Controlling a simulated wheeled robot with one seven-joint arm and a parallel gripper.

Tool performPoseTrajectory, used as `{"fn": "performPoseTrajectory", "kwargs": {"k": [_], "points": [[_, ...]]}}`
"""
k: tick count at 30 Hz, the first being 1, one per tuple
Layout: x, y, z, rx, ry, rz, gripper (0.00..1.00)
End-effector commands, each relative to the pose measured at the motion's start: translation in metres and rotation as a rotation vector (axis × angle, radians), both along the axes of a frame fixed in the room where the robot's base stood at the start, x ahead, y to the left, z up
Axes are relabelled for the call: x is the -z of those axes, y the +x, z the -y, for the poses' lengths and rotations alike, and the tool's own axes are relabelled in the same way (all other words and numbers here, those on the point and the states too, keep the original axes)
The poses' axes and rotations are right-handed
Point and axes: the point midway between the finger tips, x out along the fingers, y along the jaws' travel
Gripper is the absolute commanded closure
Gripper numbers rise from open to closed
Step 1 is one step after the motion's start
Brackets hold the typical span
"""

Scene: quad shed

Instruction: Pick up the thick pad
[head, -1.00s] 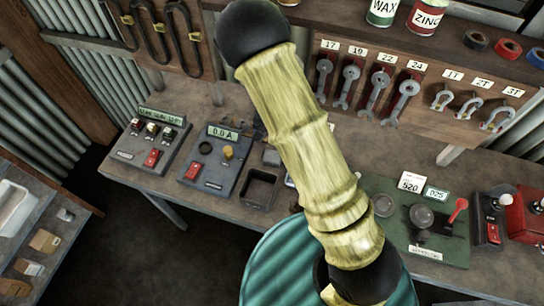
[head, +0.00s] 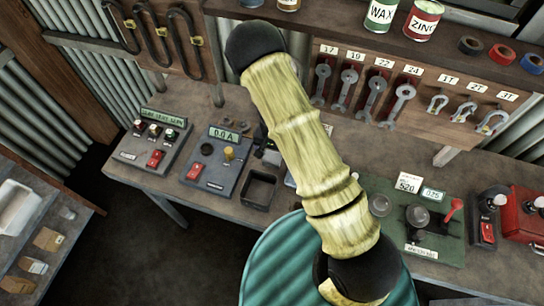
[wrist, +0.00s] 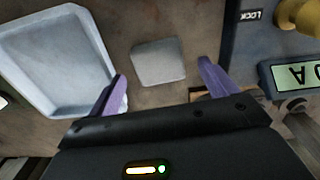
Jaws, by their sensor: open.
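A flat, light grey square pad (wrist: 158,62) lies on the brown bench top in the wrist view. It is seen from above, so its thickness is hard to tell. My gripper (wrist: 162,74) is open, with its two purple fingers apart and nothing between their tips. The pad shows between and just beyond the fingertips, and I see no contact. In the head view my arm covers the gripper, and I cannot clearly make out the pad there.
A pale shallow tray (wrist: 58,62) lies left of the pad in the wrist view. A blue-grey meter box (head: 212,165) stands close on its other side. The head view shows a dark open tray (head: 259,190), a green device (head: 425,235) and hanging wrenches (head: 375,98).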

Motion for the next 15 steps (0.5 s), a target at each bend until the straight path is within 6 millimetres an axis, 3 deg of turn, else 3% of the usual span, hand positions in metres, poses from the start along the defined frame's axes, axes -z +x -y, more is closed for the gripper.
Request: {"fn": "performPoseTrajectory", "kwargs": {"k": [6, 15], "points": [[0.018, 0.000, 0.000, -0.001, 0.001, -0.001, 0.15], [0.019, 0.001, 0.000, -0.001, 0.001, 0.000, 0.15]]}}
